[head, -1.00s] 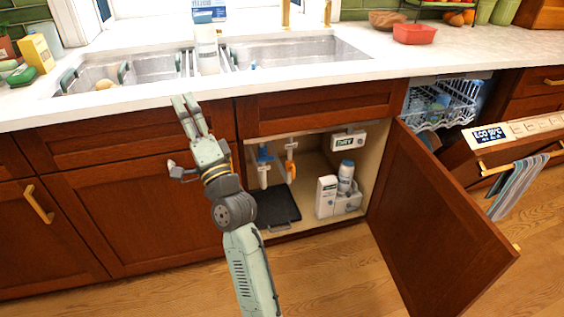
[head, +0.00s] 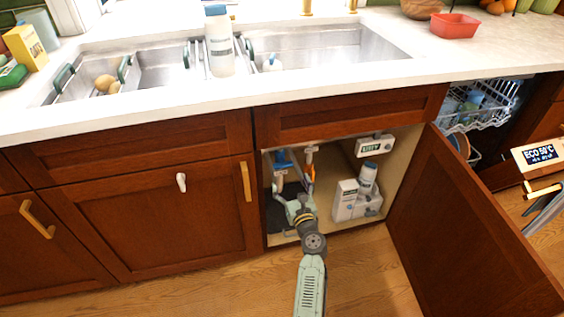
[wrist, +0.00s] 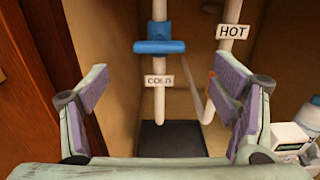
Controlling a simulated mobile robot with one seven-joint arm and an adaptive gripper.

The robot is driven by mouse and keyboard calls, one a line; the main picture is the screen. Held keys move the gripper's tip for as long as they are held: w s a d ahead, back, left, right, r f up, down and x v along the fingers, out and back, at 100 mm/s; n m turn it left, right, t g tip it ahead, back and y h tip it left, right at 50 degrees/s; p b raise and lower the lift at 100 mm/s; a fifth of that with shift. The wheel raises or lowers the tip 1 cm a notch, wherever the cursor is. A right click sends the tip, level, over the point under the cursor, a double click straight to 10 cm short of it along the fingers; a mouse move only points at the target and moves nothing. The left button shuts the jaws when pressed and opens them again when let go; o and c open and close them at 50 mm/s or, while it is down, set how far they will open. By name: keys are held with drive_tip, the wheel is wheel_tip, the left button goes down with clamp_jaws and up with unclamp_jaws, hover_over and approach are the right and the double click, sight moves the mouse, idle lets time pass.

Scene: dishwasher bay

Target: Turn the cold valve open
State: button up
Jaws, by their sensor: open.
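The cold valve (wrist: 159,47) has a blue handle set crosswise on a white upright pipe in the wrist view. A COLD tag (wrist: 159,81) hangs below it. In the head view the blue valve (head: 284,160) is inside the open sink cabinet. My gripper (wrist: 160,72) is open and empty, with its fingers spread left and right. The blue handle shows between and beyond the fingertips, apart from them. In the head view my gripper (head: 294,197) reaches into the cabinet opening, just below the valve.
A second pipe with a HOT tag (wrist: 232,32) stands to the right. An orange part (head: 310,173) shows beside the cold valve. White bottles (head: 367,178) stand farther right. The open cabinet door (head: 465,225) bounds the right side. A dark mat (wrist: 172,138) lies below.

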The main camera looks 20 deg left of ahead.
sight(284, 167)
drive_tip(key=b+x, duration=0.1)
drive_tip(key=x, duration=0.8)
drive_tip(key=shift+w+a, duration=0.15)
drive_tip(key=c, duration=1.2)
drive_tip(key=shift+o, duration=0.2)
